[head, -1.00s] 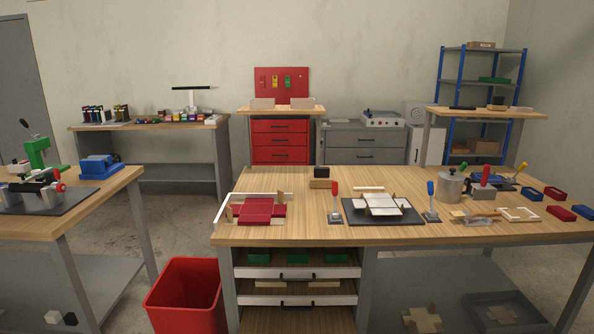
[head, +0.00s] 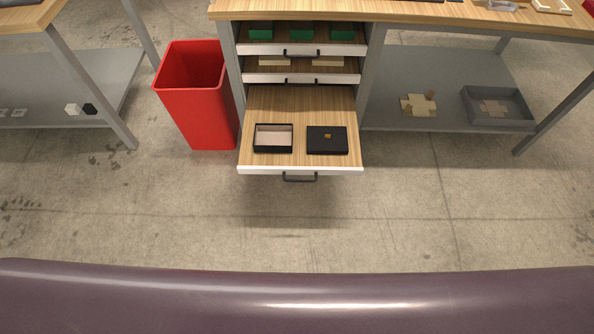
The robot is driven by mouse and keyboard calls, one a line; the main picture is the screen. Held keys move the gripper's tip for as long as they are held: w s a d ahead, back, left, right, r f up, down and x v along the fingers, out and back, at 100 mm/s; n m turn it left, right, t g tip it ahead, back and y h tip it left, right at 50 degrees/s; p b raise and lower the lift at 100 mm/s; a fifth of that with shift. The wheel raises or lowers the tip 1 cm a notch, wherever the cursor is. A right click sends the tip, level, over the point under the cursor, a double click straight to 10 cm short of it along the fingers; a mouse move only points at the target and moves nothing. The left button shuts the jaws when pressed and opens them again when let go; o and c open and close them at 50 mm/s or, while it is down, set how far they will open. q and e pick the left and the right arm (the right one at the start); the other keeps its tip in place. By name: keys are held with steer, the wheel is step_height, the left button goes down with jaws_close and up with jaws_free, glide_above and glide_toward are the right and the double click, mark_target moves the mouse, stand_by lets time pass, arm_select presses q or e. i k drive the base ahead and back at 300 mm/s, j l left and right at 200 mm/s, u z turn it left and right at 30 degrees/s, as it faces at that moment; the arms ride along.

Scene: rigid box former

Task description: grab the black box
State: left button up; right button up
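A black box (head: 273,139) with a light inside lies open-topped on the left of the pulled-out bottom drawer (head: 300,102). A flat black piece (head: 327,140) with a small gold mark lies to its right, apart from it; it looks like a lid or a closed box. The drawer has a wooden floor, a white front and a dark handle. Neither of my grippers is in view.
A red bin (head: 196,97) stands left of the drawers. A grey lower shelf (head: 440,85) holds a tray (head: 497,108) at right. The floor in front is clear.

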mark_target(269, 137)
steer(key=z, duration=0.25)
steer(key=i+j+z, duration=0.15)
steer(key=j+z, duration=0.15)
steer(key=i+j+z, duration=0.1)
steer(key=j+z, duration=0.15)
steer(key=j, duration=0.25)
steer(key=j+z, duration=0.3)
steer(key=j, duration=0.15)
steer(key=i+j+z, duration=0.1)
steer(key=j, duration=2.15)
steer(key=i+z, duration=0.05)
steer(key=i, duration=0.05)
